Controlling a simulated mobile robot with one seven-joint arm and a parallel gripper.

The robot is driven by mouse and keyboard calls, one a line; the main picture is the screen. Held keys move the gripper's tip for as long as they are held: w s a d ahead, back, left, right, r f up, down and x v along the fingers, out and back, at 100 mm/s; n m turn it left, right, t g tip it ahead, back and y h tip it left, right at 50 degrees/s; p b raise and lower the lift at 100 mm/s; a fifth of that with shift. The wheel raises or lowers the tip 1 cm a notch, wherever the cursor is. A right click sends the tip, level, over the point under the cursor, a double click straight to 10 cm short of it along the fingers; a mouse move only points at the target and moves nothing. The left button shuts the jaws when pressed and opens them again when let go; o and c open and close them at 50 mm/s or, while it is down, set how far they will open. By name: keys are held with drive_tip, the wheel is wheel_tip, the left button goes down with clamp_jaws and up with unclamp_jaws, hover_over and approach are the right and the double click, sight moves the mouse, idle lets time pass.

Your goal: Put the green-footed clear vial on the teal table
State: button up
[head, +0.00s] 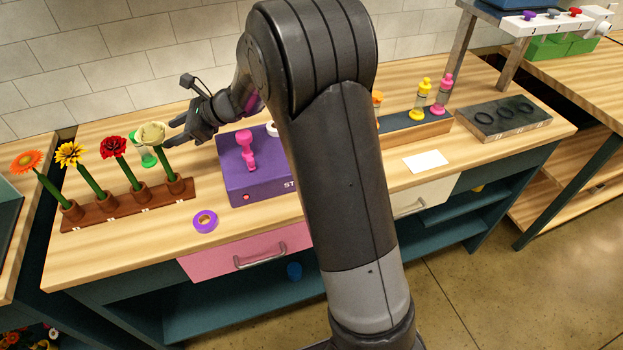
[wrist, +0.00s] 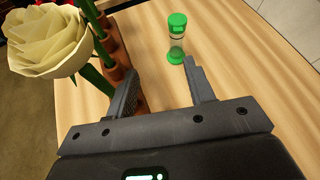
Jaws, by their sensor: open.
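The clear vial (head: 147,157) stands upright on the wooden worktop, behind the row of flowers in the head view and partly hidden by them. In the wrist view the vial (wrist: 177,39) shows a green cap, a clear middle and a green foot. My gripper (head: 173,132) is open and empty, above the worktop close to the cream flower. In the wrist view its fingers (wrist: 161,70) point toward the vial, which is beyond the tips, nearer the right finger. A teal-sided surface (head: 9,212) shows at the far left edge; I cannot tell whether it is the teal table.
A brown rack (head: 130,205) holds several flowers; the cream flower (wrist: 48,42) and rack are close to my left finger. A purple box (head: 245,180) with a pink piece and a purple tape ring (head: 204,221) are to the right.

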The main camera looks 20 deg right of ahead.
drive_tip(key=s+d+r+n+h, duration=0.2)
drive_tip(key=s+d+n+h, duration=0.2)
drive_tip(key=s, duration=0.7)
drive_tip(key=s+d+r+n+h, duration=0.3)
drive_tip(key=s+d+n+h, duration=0.1)
drive_tip(key=s+d+n, duration=0.5)
drive_tip(key=s+d+r+n+t+h, duration=0.1)
drive_tip(key=s+d+r+n+h, duration=0.2)
drive_tip(key=s+d+n, duration=0.4)
drive_tip(key=s+d+h, duration=0.1)
drive_tip(key=s+d, duration=0.2)
drive_tip(key=s, duration=0.4)
drive_tip(key=shift+s+d, duration=0.2)
drive_tip(key=shift+d, duration=0.05)
